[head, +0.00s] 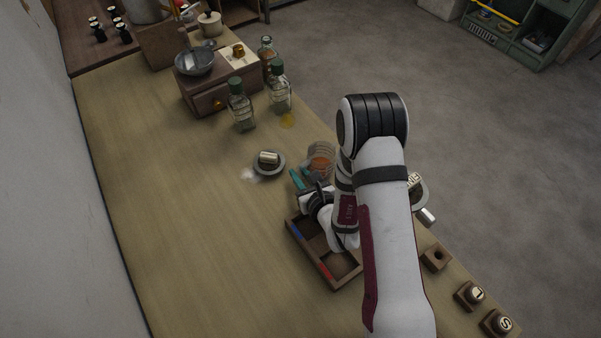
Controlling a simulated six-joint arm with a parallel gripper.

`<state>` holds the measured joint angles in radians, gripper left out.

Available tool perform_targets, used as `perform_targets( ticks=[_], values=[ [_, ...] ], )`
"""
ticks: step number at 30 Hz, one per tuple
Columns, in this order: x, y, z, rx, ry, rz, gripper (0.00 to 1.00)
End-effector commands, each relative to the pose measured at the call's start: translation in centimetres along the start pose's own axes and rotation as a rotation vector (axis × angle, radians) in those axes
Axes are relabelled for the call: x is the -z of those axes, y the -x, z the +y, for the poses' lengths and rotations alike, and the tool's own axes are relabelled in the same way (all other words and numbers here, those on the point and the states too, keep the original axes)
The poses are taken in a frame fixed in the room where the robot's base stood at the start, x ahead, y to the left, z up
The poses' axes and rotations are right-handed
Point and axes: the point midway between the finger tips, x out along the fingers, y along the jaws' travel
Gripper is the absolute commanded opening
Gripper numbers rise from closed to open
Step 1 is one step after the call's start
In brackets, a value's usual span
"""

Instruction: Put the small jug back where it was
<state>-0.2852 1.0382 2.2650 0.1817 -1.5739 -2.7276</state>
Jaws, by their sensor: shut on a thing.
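My gripper (305,178) has teal fingertips and is over the middle of the table, just beyond the divided wooden tray. It is shut on a small clear glass jug (321,155) with reddish-brown contents, which shows at the fingertips. My arm and gripper hide part of the jug's near side, and I cannot tell whether its base touches the table. The wooden tray (293,235) has blue and red marks in its compartments, and my arm covers its right side.
A grey dish (281,170) holding a metal cylinder (268,157) stands left of the jug. Two green-capped bottles (241,112) (280,95) stand farther back by a wooden box (205,101). Wooden blocks (437,257) line the right edge. The table's left side is clear.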

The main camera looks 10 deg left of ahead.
Motion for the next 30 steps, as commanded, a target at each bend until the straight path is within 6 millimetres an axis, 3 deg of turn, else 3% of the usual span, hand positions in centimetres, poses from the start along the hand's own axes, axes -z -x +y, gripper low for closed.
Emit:
perform_targets(
  ticks=[5, 6, 11, 19, 30],
  values=[
    [0.2, -0.1, 0.0, 0.0, 0.0, 0.0, 0.0],
    [0.2, -0.1, 0.0, 0.0, 0.0, 0.001, 0.22],
    [0.2, -0.1, 0.0, 0.0, 0.0, 0.0, 0.5],
    [-0.1, 0.0, 0.0, 0.0, 0.0, 0.0, 0.5],
    [0.0, 7.0, -0.1, 0.002, -0.001, 0.002, 0.5]
  ],
)
